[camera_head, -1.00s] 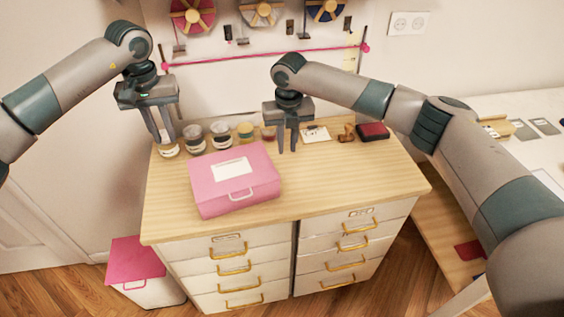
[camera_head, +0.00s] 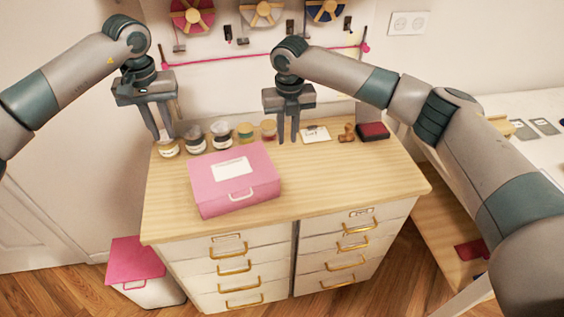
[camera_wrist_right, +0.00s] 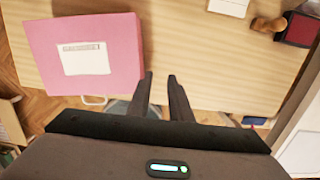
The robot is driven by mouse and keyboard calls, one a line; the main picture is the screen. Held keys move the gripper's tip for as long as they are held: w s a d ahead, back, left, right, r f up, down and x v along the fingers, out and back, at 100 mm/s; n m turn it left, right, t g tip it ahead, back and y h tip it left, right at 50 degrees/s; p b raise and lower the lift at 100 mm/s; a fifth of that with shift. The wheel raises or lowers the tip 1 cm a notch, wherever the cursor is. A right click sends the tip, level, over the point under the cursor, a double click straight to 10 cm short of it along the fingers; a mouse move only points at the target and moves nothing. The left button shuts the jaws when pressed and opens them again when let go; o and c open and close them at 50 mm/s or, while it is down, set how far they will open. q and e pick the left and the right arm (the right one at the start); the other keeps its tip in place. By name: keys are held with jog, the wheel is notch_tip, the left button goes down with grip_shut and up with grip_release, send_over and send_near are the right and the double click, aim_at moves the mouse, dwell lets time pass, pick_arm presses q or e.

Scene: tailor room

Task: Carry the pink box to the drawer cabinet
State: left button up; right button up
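The pink box (camera_head: 234,178) lies flat on the wooden top of the drawer cabinet (camera_head: 340,187), left of its middle, with its white label up and its handle facing the front. It also shows in the right wrist view (camera_wrist_right: 86,54). My left gripper (camera_head: 162,137) is open and empty, above the back left part of the cabinet, near the jars. My right gripper (camera_head: 288,141) is open and empty, above the cabinet top to the right of and behind the box. Its fingers (camera_wrist_right: 158,82) are apart in the wrist view. Neither gripper touches the box.
Several jars (camera_head: 221,134) stand along the back edge. A white card (camera_head: 315,134), a wooden stamp (camera_head: 347,133) and a dark red ink pad (camera_head: 373,131) lie at the back right. A bin with a pink lid (camera_head: 136,260) stands on the floor at left. The front right top is clear.

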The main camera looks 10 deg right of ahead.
notch_tip(320, 180, up, 8)
jog(key=shift+s, duration=0.3)
jog(key=shift+f, duration=0.1)
dwell(0.5)
